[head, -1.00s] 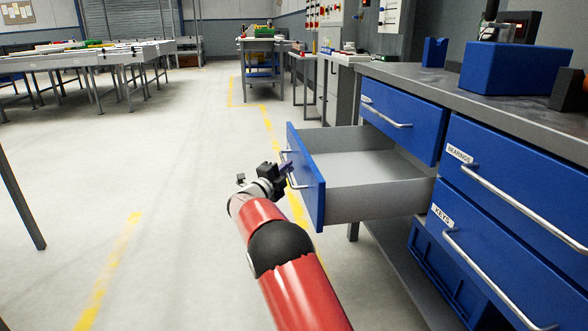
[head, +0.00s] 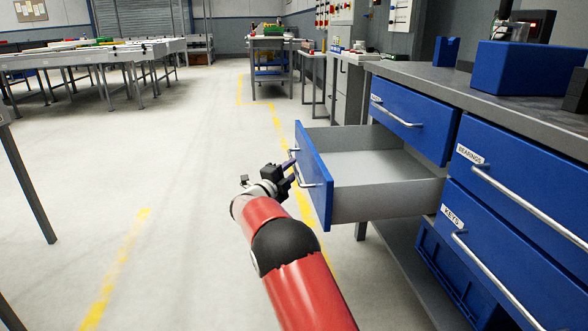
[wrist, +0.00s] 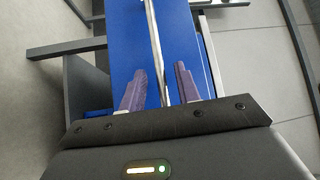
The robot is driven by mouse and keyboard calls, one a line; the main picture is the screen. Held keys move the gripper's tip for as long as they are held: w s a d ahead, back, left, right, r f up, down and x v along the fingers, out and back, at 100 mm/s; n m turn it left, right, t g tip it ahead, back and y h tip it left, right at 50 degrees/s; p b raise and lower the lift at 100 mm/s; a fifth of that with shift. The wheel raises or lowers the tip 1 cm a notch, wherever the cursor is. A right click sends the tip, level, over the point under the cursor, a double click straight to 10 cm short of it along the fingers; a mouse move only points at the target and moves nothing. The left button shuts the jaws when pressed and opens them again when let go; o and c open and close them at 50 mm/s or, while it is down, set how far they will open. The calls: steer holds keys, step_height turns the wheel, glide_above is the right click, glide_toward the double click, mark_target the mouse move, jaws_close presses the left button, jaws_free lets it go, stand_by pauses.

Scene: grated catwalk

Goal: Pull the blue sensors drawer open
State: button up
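A blue-fronted drawer (head: 314,178) with a grey tray stands pulled well out of the left side of the bench, below a closed drawer. Its label does not show, so I cannot read whether it says sensors. Its silver bar handle (head: 310,185) is on the outer face. My gripper (head: 289,172) is right in front of that face, by the handle. In the wrist view my gripper's two purple fingers (wrist: 159,88) are apart, with the handle bar (wrist: 155,45) running between them, nearer the right finger. I cannot tell whether they touch it.
A closed upper drawer (head: 414,118) has an unreadable label. The bearings drawer (head: 520,175) and keys drawer (head: 490,255) on the right are closed. A blue box (head: 525,70) stands on the bench top. The floor (head: 160,180) to the left is clear.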

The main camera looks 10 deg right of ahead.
steer(key=v, duration=0.6)
steer(key=shift+d+r, duration=0.1)
step_height(320, 180, up, 14)
steer(key=s+d+n+t+y+p, duration=0.2)
steer(key=n+t+y+p, duration=0.1)
steer(key=n+y, duration=0.5)
steer(key=s+r+n+g+y+p, duration=0.25)
steer(key=s+r+n+y, duration=0.35)
steer(key=s, duration=0.5)
steer(key=s+d+f+n+g+p, duration=0.1)
steer(key=s+d+f+n+g, duration=0.1)
steer(key=s, duration=1)
steer(key=s+d+f+n+g+p, duration=0.2)
steer(key=s+d+f+n+g, duration=0.1)
steer(key=s, duration=0.9)
steer(key=s+d+f+n+g+p, duration=0.1)
steer(key=s+f+n+g, duration=0.3)
steer(key=s, duration=0.8)
steer(key=shift+s+d+f+n+h+p, duration=0.25)
steer(key=shift+d+f+n+h+p, duration=0.15)
steer(key=shift+d+n, duration=0.5)
